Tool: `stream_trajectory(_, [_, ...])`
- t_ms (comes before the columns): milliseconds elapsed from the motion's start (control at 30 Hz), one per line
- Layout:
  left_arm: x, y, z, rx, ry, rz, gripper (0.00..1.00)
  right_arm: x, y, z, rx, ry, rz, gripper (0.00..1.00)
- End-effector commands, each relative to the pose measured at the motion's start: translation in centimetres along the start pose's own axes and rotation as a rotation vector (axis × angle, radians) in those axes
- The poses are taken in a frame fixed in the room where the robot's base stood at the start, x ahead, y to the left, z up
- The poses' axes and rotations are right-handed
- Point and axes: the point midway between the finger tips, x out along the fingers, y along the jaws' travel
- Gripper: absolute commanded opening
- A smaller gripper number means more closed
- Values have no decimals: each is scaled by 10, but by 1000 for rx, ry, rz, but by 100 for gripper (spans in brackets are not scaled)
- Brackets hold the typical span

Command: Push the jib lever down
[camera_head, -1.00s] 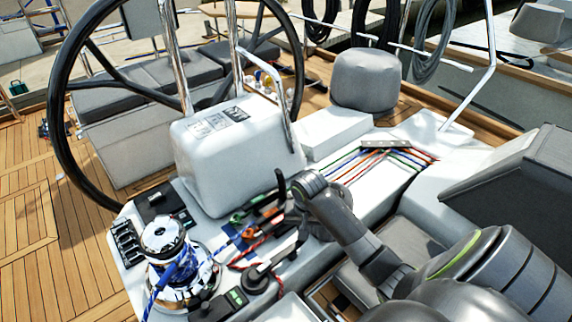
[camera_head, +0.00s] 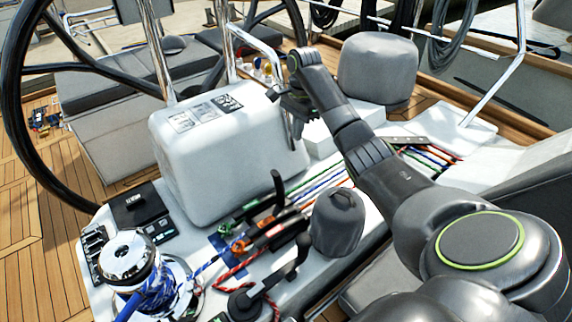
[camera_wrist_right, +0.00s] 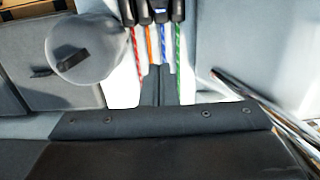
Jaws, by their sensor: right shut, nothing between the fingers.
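The rope clutch bank (camera_head: 268,228) sits on the white console in the head view, left of the grey covered winch. Several dark levers lie low in it, with green, orange and red parts beside them. One black lever (camera_head: 278,187) stands up; I cannot read which is the jib lever. The dark lever ends (camera_wrist_right: 152,10) also show at the top of the right wrist view, above red, orange, blue and green ropes. My right gripper (camera_head: 291,125) is shut and empty, hanging beside the white box, behind and above the clutch bank and apart from it. My left gripper is not in view.
The grey covered winch (camera_head: 337,222) stands below my right forearm. A chrome winch (camera_head: 130,262) with blue rope is at lower left. The white box (camera_head: 215,150) and steering wheel (camera_head: 20,110) stand behind. Another grey cover (camera_head: 378,66) is at the back.

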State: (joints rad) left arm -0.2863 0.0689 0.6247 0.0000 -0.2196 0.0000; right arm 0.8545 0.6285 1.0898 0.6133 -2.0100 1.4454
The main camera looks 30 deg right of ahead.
Motion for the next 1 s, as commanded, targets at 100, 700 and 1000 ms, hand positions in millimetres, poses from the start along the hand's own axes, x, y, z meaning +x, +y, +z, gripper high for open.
stream_trajectory(100, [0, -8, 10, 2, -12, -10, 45, 0, 0, 0, 5, -2, 1, 0])
stream_trajectory(700, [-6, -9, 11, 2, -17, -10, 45, 44, 1, 1, 3, -4, 6, 0])
stream_trajectory(1000, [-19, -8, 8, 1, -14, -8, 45, 101, 0, 6, -1, -3, 2, 0])
